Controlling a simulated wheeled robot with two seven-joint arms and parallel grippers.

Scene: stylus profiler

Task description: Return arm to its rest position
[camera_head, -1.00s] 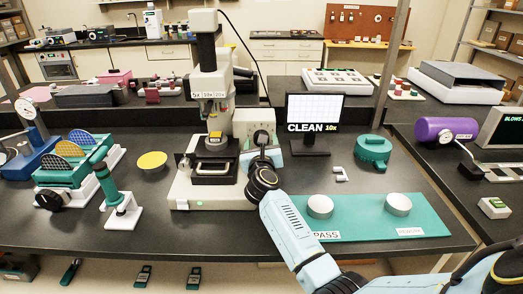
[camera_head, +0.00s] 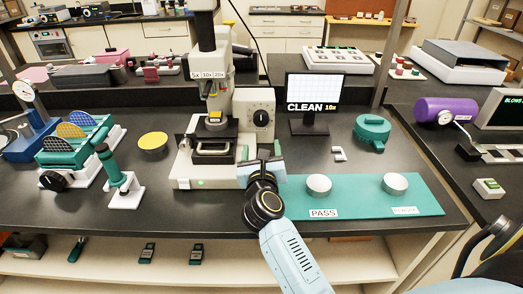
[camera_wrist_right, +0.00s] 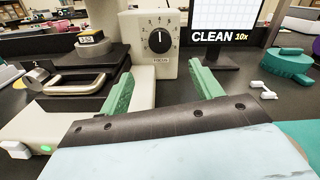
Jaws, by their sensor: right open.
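My right gripper (camera_head: 259,158) is open and empty. It is in front of the microscope-like instrument (camera_head: 213,60), just below and nearer than its pale box with a dark focus knob (camera_head: 261,118). In the right wrist view my two green fingers (camera_wrist_right: 163,85) stand wide apart, with nothing between them. The focus knob (camera_wrist_right: 160,40) is beyond them, clear of both fingers. The instrument's stage with a metal handle (camera_wrist_right: 75,88) is left of the fingers. My left gripper is not in view.
A monitor reading CLEAN 10x (camera_head: 312,95) stands behind right. A teal mat (camera_head: 360,198) with two pale round pieces lies right of my arm. A green wafer rack (camera_head: 75,150) and a yellow disc (camera_head: 153,140) are on the left. Bare black bench lies left of the instrument's base.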

